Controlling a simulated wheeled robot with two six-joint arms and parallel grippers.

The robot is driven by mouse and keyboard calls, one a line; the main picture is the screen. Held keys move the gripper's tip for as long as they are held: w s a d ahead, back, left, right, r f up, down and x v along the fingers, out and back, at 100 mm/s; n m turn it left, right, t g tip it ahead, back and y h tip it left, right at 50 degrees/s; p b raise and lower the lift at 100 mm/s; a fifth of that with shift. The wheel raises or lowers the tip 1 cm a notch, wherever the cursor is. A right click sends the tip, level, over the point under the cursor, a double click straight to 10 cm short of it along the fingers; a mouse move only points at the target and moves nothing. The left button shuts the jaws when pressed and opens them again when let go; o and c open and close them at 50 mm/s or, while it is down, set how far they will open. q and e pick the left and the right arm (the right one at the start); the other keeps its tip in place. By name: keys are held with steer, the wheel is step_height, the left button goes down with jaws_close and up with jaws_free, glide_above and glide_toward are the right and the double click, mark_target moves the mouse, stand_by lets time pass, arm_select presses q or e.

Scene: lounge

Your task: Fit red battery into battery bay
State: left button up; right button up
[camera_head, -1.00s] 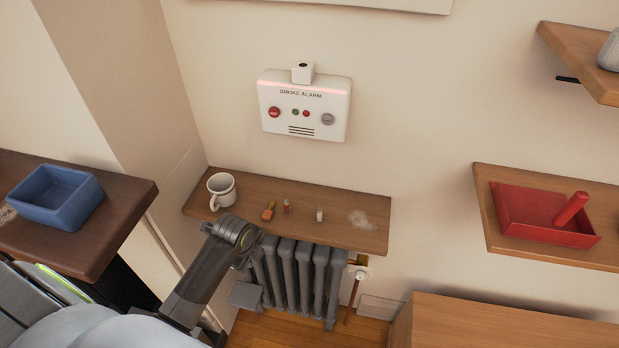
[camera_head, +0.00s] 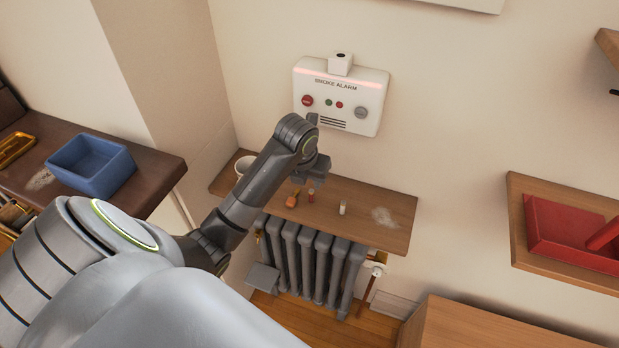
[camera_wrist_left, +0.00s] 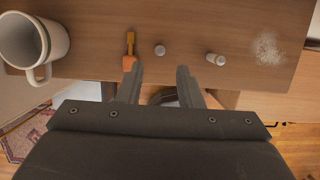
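The red battery (camera_head: 311,196) stands upright on the wooden wall shelf; in the left wrist view its round grey end (camera_wrist_left: 160,50) shows just beyond the gap between my fingertips. My left gripper (camera_head: 318,172) is above the shelf near it; in the left wrist view the two fingers (camera_wrist_left: 158,69) are apart with nothing between them. The white smoke alarm (camera_head: 360,98) is on the wall above. A small white box with a dark round opening (camera_head: 340,64) sits on its top; I cannot tell whether this is the battery bay. My right gripper is out of view.
The shelf (camera_head: 395,238) also holds a white mug (camera_wrist_left: 34,42), an orange-handled tool (camera_head: 292,200), a pale battery-like cylinder (camera_head: 343,208) and a dusty patch. A radiator (camera_head: 310,262) is below. A blue bin (camera_head: 92,166) stands left; a red tray (camera_head: 565,230) right.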

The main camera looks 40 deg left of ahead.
mark_target(311, 191)
arm_select(q)
steer(key=b+x, duration=0.5)
steer(key=shift+s, duration=0.1)
steer(key=shift+b+x, duration=0.9)
steer(key=shift+x, duration=0.95)
jaws_close()
